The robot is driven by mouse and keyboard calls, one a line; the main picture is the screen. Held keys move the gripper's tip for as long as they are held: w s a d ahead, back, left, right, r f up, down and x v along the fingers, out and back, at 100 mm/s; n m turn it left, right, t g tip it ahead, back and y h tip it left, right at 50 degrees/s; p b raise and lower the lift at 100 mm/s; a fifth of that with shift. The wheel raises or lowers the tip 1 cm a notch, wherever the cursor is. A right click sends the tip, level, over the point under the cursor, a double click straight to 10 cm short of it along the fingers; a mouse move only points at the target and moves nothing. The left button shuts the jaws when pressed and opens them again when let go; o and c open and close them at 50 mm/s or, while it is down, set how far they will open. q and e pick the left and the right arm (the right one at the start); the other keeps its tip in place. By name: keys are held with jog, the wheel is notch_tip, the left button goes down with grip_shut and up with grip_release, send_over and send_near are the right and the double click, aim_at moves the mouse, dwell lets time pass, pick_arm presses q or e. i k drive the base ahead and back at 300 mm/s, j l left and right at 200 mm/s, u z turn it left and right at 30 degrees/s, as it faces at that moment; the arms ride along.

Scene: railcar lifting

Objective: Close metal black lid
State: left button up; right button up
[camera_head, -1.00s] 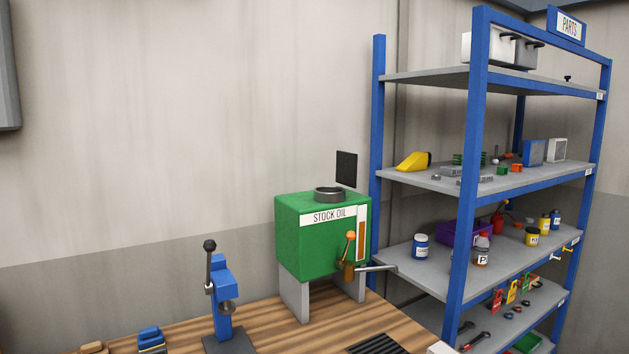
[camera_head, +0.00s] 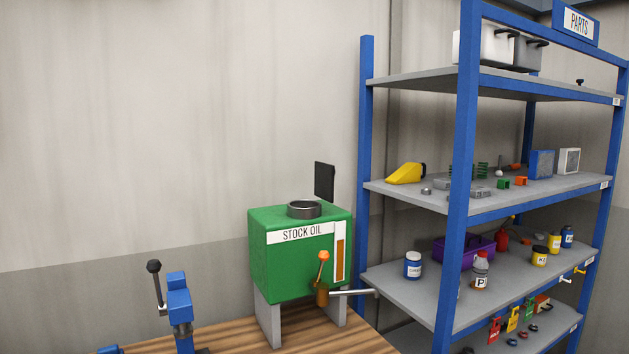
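A green oil tank (camera_head: 285,267) labelled "STOCK OIL" stands on grey legs on a wooden bench. On its top is a round grey metal filler neck (camera_head: 304,209), which is uncovered. A flat black lid (camera_head: 324,182) stands upright behind the neck, toward the right rear of the tank top. How it joins the tank cannot be made out. Neither of my grippers is in view.
The wooden bench (camera_head: 228,335) carries a blue hand press (camera_head: 179,305) left of the tank. A tap with an orange-knobbed lever (camera_head: 323,270) and a pipe juts from the tank's front right. A blue parts shelf (camera_head: 466,150) stands close on the right. The wall behind is bare.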

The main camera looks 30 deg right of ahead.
aim_at(324, 173)
jog(key=l, duration=0.6)
jog(key=l+u, duration=0.15)
jog(key=l, duration=0.5)
jog(key=k+l, duration=0.1)
jog(key=l, duration=0.5)
jog(key=k+l+u, duration=0.1)
jog(key=l, duration=1.15)
jog(key=k+l+u, duration=0.15)
jog(key=l, duration=0.45)
